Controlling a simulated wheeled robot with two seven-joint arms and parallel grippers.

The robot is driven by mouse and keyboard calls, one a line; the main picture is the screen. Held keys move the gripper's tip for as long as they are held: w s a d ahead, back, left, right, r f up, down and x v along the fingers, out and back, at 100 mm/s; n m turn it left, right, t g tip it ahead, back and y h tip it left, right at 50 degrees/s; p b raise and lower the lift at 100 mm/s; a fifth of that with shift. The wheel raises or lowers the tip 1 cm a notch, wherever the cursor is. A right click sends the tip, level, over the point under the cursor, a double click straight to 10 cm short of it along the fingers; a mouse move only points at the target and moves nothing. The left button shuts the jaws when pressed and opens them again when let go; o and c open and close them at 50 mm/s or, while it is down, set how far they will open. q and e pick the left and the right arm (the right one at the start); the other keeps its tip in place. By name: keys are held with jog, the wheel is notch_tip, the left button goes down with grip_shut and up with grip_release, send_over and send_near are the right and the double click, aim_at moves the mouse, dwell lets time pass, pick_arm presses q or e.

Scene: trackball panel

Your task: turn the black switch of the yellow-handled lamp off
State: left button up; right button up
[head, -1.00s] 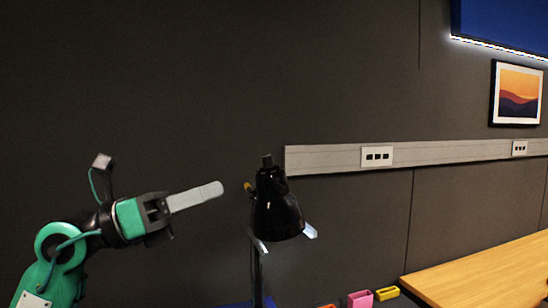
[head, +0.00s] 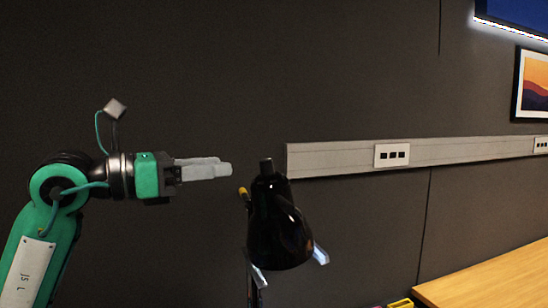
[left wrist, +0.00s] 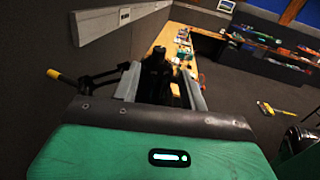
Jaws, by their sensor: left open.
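The lamp (head: 280,228) has a glossy black head on a dark stand, with a small yellow-tipped handle (head: 243,192) at its left side. A short black knob, seemingly the switch (head: 266,165), sticks up from the top of the head. My left gripper (head: 226,169) is open and empty, its pale fingers pointing right, left of the knob and apart from the lamp in the head view. In the left wrist view the dark lamp (left wrist: 155,70) shows between and beyond the fingers, and the yellow handle (left wrist: 54,74) is at the left. My right gripper is out of view.
A grey wall rail with sockets (head: 392,155) runs behind and right of the lamp. A wooden desk (head: 490,285) is at the lower right, with a yellow box (head: 400,303) beside it. Pale flaps (head: 320,254) flank the lamp's lower edge. The space above the lamp is clear.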

aim_at(263, 161)
pick_arm(q)
jog(key=p+x, duration=0.2)
jog(key=x, duration=0.8)
jog(key=shift+d+r+p, duration=0.1)
jog(key=shift+d+p, duration=0.1)
jog(key=shift+p, duration=0.1)
jog(key=shift+x, duration=0.8)
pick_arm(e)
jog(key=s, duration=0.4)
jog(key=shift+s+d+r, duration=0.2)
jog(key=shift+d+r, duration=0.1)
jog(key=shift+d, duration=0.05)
pick_arm(q)
jog(key=shift+c, duration=0.2)
grip_shut()
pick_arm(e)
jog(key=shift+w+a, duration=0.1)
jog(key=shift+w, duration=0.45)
